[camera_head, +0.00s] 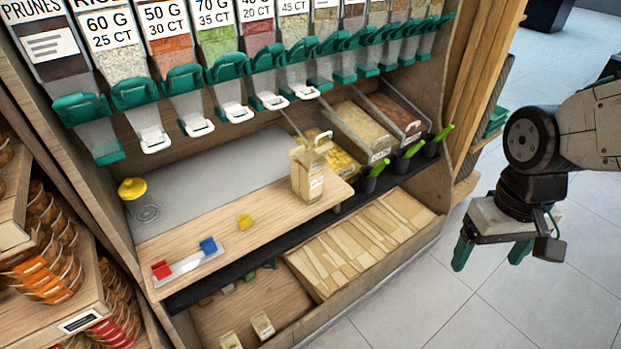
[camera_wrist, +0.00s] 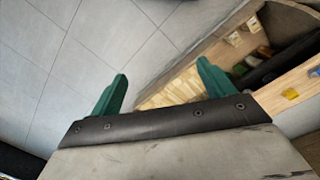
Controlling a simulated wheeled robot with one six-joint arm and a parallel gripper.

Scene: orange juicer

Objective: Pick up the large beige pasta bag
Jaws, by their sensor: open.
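A beige paper bag (camera_head: 308,175), the largest bag standing in view, is upright near the right end of the wooden shelf (camera_head: 190,236) under the dispensers. A pale label shows on its front. My gripper (camera_head: 491,252) hangs over the tiled floor to the right of the display, well apart from the bag. In the wrist view its two green fingers are spread with nothing between them (camera_wrist: 162,72). I cannot make out the beige bag clearly in the wrist view.
On the shelf are a yellow-lidded jar (camera_head: 133,188), a yellow block (camera_head: 244,221), and red and blue pieces on a white strip (camera_head: 190,266). Food bins (camera_head: 362,128) with green-handled scoops (camera_head: 409,149) stand right of the bag. Flat packets (camera_head: 362,240) and small bags (camera_head: 262,325) lie below.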

